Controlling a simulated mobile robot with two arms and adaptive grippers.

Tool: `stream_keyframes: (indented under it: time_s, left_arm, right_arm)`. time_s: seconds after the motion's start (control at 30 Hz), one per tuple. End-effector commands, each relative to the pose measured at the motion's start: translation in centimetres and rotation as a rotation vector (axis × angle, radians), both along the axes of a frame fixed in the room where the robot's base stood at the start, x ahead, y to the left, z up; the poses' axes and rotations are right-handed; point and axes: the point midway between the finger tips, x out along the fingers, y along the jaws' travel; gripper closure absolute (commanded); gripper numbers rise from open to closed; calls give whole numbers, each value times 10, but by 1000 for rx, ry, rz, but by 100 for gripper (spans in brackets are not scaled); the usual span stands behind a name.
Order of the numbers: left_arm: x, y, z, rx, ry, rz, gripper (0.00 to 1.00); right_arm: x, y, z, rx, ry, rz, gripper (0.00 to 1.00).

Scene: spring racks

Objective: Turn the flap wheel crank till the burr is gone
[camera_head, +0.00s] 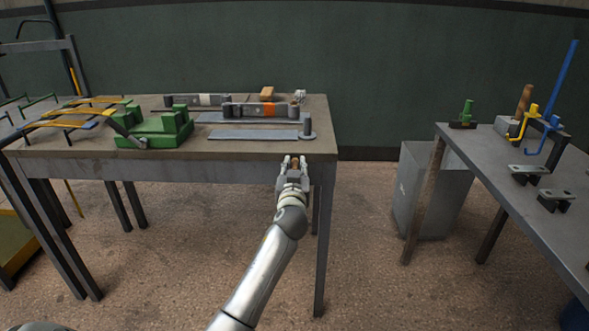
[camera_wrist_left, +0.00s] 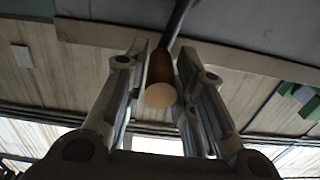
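My left gripper (camera_head: 295,161) is at the front edge of the left table, near its right corner. In the left wrist view its two fingers (camera_wrist_left: 165,60) stand on either side of a brown wooden handle (camera_wrist_left: 160,94) with a pale round end. The handle sits on a dark rod (camera_wrist_left: 178,22) that runs up toward the table. The fingers are close to the handle; whether they press on it cannot be told. In the head view a small bit of the handle shows between the fingers. The flap wheel and the burr cannot be made out. My right gripper is out of view.
A grey bin (camera_head: 416,195) stands by the right table (camera_head: 470,147).

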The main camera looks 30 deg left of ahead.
Motion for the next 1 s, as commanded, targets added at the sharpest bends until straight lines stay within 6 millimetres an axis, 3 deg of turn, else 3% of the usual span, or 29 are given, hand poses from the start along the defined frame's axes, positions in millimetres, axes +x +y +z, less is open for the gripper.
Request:
stream_keyframes:
  time_s: [0.17, 0.63, 1.0]
  left_arm:
    - [0, 0, 0, 0, 0, 0, 100]
    - [2, -3, -1, 37, 24, -1, 100]
    - [10, -17, -8, 248, 153, -2, 100]
  right_arm:
    - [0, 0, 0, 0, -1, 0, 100]
    - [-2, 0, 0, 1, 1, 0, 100]
    - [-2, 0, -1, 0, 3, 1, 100]
